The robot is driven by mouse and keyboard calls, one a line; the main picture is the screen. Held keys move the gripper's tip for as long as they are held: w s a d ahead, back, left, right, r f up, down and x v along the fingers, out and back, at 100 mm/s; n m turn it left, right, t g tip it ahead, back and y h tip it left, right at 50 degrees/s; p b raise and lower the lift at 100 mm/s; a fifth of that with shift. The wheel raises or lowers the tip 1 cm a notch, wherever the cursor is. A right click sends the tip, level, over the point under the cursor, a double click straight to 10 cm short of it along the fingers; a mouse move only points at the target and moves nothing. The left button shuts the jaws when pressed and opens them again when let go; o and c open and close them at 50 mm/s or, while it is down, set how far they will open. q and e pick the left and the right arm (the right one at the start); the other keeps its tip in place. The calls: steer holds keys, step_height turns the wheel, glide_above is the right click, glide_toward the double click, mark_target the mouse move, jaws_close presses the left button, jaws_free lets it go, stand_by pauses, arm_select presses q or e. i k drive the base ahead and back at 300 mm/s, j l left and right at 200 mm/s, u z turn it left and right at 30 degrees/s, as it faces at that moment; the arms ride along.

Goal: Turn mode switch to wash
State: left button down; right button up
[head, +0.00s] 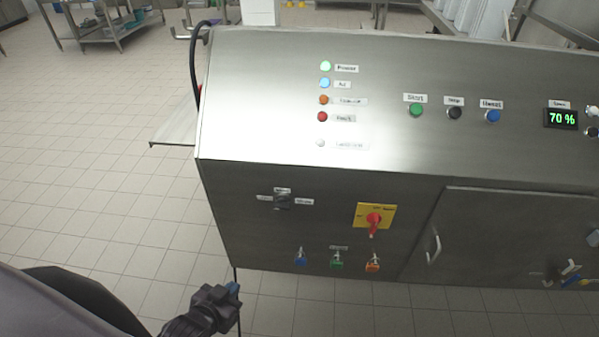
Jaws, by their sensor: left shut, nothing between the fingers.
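The mode switch (282,201) is a small dark knob on the left part of the machine's front, with small pale labels to its left, above and to its right. The label text is too small to read surely, and I cannot tell which way the knob points. My left gripper (236,289) is at the bottom of the head view, below and left of the switch and apart from it. It is shut and empty. My right gripper is not in view.
A red rotary handle on a yellow plate (389,216) sits right of the switch. Blue, green and orange valves (337,264) are below. A door handle (433,244) sticks out further right. Tiled floor (90,190) lies open at the left.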

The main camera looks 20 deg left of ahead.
mark_target(282, 203)
steer(key=j+z, duration=0.2)
steer(key=j, duration=0.5)
steer(key=j+z, duration=0.25)
steer(key=j, duration=0.5)
steer(key=k+j+z, duration=0.2)
steer(key=j, duration=0.5)
steer(key=i, duration=0.1)
